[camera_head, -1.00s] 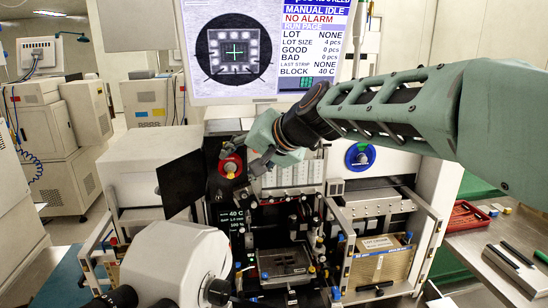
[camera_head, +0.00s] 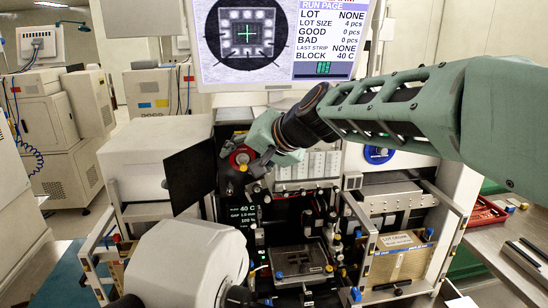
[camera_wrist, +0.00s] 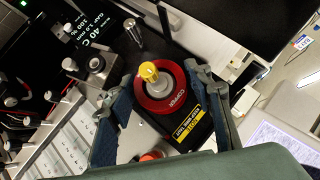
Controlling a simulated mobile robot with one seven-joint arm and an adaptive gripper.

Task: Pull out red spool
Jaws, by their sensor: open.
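The red spool (camera_head: 241,157) sits on a dark upright panel of the machine, left of centre in the head view. In the wrist view my open gripper (camera_wrist: 160,88) has one finger on either side of the spool. I cannot tell whether either finger touches it.
A blue spool (camera_head: 378,155) is on the white machine front to the right. A monitor (camera_head: 290,45) hangs above. A dark flat panel (camera_head: 190,176) stands close left of the red spool. Below are a machine stage (camera_head: 299,262) and a wooden box (camera_head: 397,262).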

